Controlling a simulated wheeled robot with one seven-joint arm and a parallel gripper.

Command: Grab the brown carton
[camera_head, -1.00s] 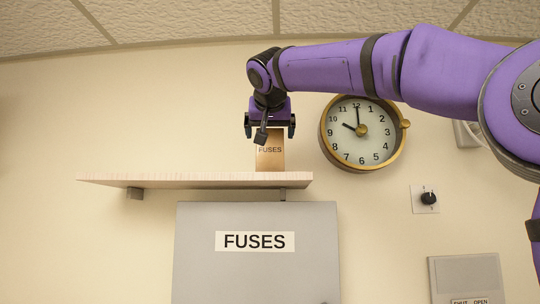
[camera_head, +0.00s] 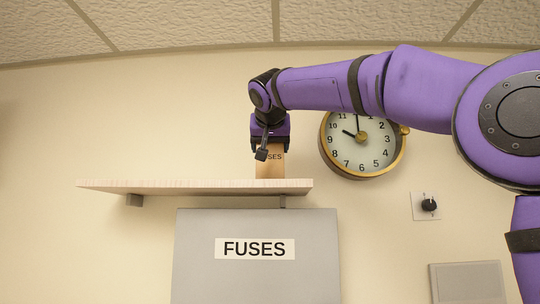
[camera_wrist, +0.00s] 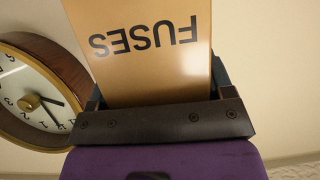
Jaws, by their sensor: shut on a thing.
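The brown carton (camera_head: 270,170) stands upright on the right end of the wooden shelf (camera_head: 170,186), with a "FUSES" label on its front that is partly covered by my gripper. My gripper (camera_head: 270,148) points down from above, with its fingers on either side of the carton's upper part. In the wrist view the carton (camera_wrist: 150,50) fills the space between the fingers, its label upside down. My gripper (camera_wrist: 165,100) is shut on the carton. The carton's base appears to rest on the shelf.
A round clock (camera_head: 358,142) hangs on the wall just right of the carton, close to my arm. A grey box labelled "FUSES" (camera_head: 256,270) is below the shelf. A dial (camera_head: 428,204) is on the wall at right. The shelf's left part is bare.

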